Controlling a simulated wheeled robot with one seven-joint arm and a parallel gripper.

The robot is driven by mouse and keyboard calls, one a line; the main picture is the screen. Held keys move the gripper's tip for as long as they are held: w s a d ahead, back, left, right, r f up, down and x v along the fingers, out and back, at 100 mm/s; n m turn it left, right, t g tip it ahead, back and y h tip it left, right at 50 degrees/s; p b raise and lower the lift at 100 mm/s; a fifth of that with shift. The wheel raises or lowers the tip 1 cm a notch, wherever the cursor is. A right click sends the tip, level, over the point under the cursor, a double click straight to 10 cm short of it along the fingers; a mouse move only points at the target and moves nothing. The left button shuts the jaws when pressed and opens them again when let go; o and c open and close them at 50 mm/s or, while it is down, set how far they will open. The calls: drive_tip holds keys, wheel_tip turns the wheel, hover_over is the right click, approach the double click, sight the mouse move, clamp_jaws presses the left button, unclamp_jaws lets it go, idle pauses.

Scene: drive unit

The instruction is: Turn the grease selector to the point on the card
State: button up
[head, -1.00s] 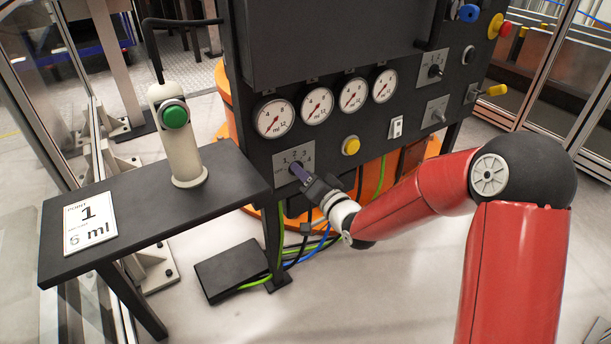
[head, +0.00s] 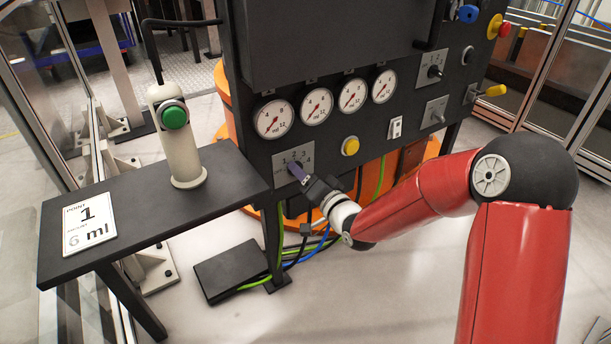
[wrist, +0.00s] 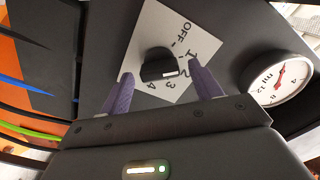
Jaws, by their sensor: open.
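The card (head: 89,223) lies on the dark side shelf and reads point 1, 6 ml. The grease selector is a black knob (wrist: 160,66) on a light plate (wrist: 176,25) marked OFF, 1, 2, 3, 4 in the wrist view. The knob's white mark points toward the 1 to 2 side of the plate; I cannot tell exactly which. My gripper (wrist: 163,88) is open, with its purple fingers on either side of the knob and gaps visible. In the head view my gripper (head: 297,172) is in front of the selector plate (head: 294,153) and hides the knob.
A cream post with a green button (head: 174,116) stands on the shelf (head: 150,213). Several dials (head: 273,119), a yellow button (head: 351,146) and a white switch (head: 396,127) are on the panel near the selector. Cables and a black pedal box (head: 233,269) lie below.

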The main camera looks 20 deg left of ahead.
drive_tip(key=v, duration=0.7)
drive_tip(key=shift+s+d, duration=0.15)
drive_tip(key=shift+d, duration=0.1)
